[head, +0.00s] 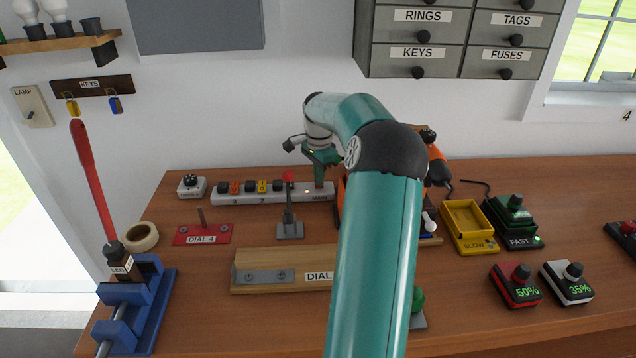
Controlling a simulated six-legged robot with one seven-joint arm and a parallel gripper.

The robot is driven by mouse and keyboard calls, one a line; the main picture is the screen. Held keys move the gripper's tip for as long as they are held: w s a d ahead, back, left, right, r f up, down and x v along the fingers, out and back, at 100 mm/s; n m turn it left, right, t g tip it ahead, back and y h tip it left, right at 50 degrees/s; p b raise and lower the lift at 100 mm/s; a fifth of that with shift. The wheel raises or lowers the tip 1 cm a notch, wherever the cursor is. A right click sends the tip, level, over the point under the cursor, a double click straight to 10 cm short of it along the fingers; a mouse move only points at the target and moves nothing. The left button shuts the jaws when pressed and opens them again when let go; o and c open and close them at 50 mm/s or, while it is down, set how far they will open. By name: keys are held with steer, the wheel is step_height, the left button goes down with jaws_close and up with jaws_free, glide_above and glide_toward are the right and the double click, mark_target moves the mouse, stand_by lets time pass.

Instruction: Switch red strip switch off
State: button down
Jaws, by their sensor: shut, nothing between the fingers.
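A white power strip (262,198) lies at the back of the workbench by the wall. It carries black, orange and yellow plugs on its left half. Its right end is labelled MAIN and shows a small red light (307,191). My gripper (319,185) is shut, pointing down at the strip's right end beside the light. I cannot tell whether its tips touch the strip. A switch under the tips is hidden or too small to make out.
A grey lever with a red knob (288,196) stands just in front of the strip. A red DIAL 4 plate (202,234) and an outlet box (192,186) are to the left. A yellow tray (467,224) is to the right. My arm hides the middle of the bench.

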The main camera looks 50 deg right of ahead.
steer(key=shift+f, duration=0.2)
steer(key=shift+r, duration=3.55)
